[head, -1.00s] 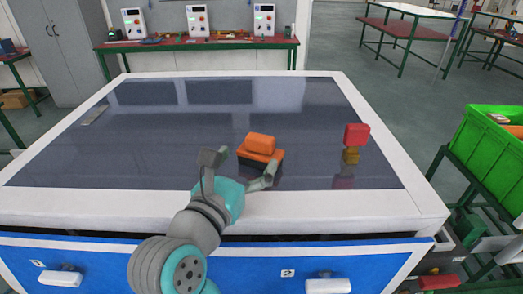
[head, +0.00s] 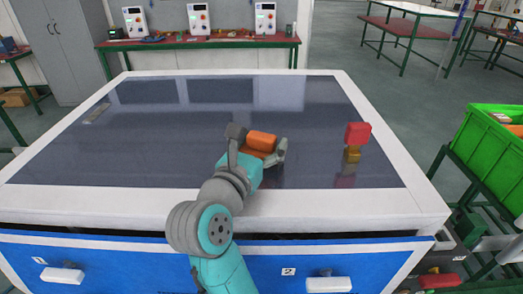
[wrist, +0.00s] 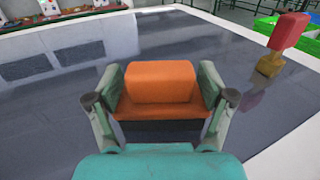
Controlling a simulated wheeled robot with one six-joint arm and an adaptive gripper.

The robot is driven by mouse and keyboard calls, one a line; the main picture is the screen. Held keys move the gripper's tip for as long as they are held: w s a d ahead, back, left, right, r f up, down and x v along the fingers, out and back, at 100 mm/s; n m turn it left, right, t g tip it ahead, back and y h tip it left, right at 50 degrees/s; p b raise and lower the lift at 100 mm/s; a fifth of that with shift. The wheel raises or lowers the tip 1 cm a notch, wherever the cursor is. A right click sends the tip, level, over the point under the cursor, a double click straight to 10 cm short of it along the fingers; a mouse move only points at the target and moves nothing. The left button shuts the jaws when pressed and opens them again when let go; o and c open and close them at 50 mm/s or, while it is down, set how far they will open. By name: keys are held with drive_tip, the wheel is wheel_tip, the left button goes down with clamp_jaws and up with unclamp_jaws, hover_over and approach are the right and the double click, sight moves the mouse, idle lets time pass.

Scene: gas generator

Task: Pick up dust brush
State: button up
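An orange block-shaped thing with a dark underside, which looks like the dust brush (head: 261,141), rests on the dark table top near its middle. It also shows in the wrist view (wrist: 162,84), straight ahead, with a raised upper block on a wider orange base. My gripper (head: 259,147) is open around it, one finger at its left side and one at its right. In the wrist view the gripper (wrist: 162,95) fingers stand close beside its ends. I cannot tell whether they touch it. Its lower part is partly hidden in the head view.
A red-topped tool with a yellowish base (head: 355,140) stands upright at the table's right. A small flat piece (head: 97,113) lies at the far left. The table (head: 60,200) has a white rim; most of its top is bare. A green crate (head: 490,145) stands to the right.

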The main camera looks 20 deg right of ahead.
sight(261, 136)
drive_tip(key=c, duration=0.9)
drive_tip(key=shift+r, duration=0.1)
wheel_tip(261, 136, up, 10)
drive_tip(key=shift+f, duration=0.2)
drive_tip(key=shift+a+r, duration=0.1)
